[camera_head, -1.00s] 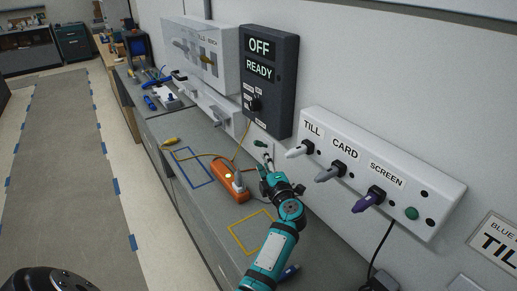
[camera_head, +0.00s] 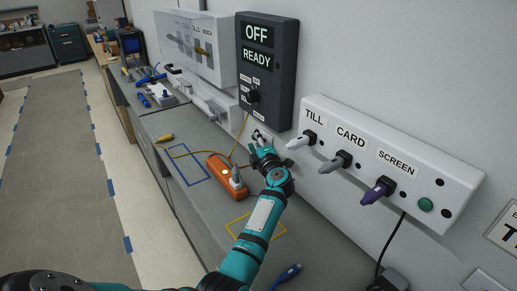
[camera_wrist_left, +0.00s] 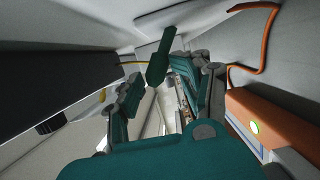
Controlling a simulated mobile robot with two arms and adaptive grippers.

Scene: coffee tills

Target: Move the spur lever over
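A dark green lever (camera_wrist_left: 160,62) hangs from a pale wall plate (camera_wrist_left: 150,22) in the left wrist view; I take it as the spur lever. My left gripper (camera_wrist_left: 160,85) is open around it, one finger on each side, with no clear contact. In the head view my left gripper (camera_head: 260,141) is at the wall, below the dark box (camera_head: 266,70) reading OFF and READY. The gripper mostly hides the lever there. My right gripper is out of view.
An orange power block (camera_head: 228,176) with a lit button sits on the counter beside my left arm. A white strip (camera_head: 440,171) with TILL, CARD and SCREEN plugs is on the wall to the right. Blue (camera_head: 205,180) and yellow (camera_head: 229,222) outlines mark the counter.

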